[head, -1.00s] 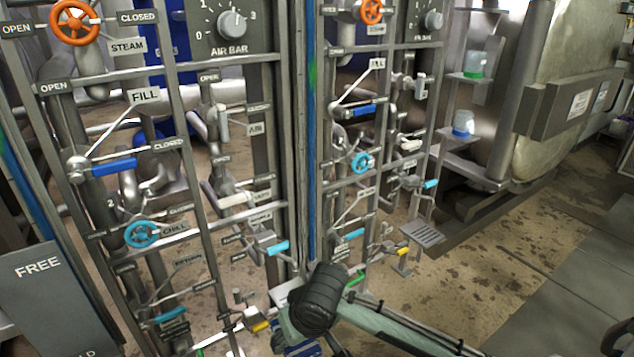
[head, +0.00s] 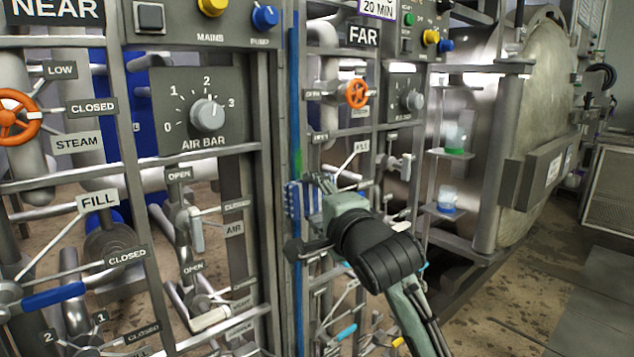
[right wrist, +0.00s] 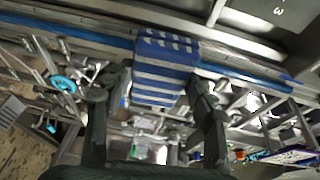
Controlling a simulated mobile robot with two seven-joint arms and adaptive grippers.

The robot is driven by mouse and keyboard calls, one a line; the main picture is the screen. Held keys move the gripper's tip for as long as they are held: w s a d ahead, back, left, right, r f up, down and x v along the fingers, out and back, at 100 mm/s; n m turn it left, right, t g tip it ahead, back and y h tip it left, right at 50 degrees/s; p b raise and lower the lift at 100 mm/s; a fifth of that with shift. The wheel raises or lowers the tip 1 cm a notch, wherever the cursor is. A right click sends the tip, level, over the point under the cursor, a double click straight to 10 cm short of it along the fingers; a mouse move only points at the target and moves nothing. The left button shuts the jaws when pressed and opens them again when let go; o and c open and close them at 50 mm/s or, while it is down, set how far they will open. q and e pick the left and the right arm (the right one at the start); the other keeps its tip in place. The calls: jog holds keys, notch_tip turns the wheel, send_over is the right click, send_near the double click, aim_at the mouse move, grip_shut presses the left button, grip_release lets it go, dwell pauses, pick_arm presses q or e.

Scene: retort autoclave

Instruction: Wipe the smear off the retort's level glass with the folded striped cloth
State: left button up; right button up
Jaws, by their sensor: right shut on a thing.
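The folded cloth (head: 301,198), blue with white stripes, is in my right gripper (head: 312,214). The right wrist view shows the cloth (right wrist: 165,68) between the two dark fingers, which are shut on it. The level glass (head: 294,90) is a tall, narrow blue strip on the post between the two valve panels. A green smear (head: 298,157) shows on it, just above the cloth. The cloth overlaps the level glass (right wrist: 245,78) in the right wrist view; I cannot tell whether they touch. My left gripper is out of view.
The near panel with its air bar dial (head: 208,115) and fill lever (head: 52,297) stands left of the glass. The far panel has an orange handwheel (head: 357,93) and pipes close to my right arm. Shelves with small containers (head: 447,200) stand farther right, beside open floor.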

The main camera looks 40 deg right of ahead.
jog(key=shift+w+d+r+m+t+h, duration=0.2)
jog(key=shift+w+d+r+h, duration=0.1)
jog(key=shift+w+d+r, duration=0.25)
jog(key=shift+w+d+r+m+t+h, duration=0.1)
jog(key=shift+w+d+r+m+h, duration=0.15)
jog(key=shift+r, duration=0.4)
jog(key=shift+w, duration=1.25)
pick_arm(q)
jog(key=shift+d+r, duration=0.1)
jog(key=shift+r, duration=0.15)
pick_arm(e)
jog(key=shift+w+a, duration=0.1)
jog(key=shift+w, duration=0.75)
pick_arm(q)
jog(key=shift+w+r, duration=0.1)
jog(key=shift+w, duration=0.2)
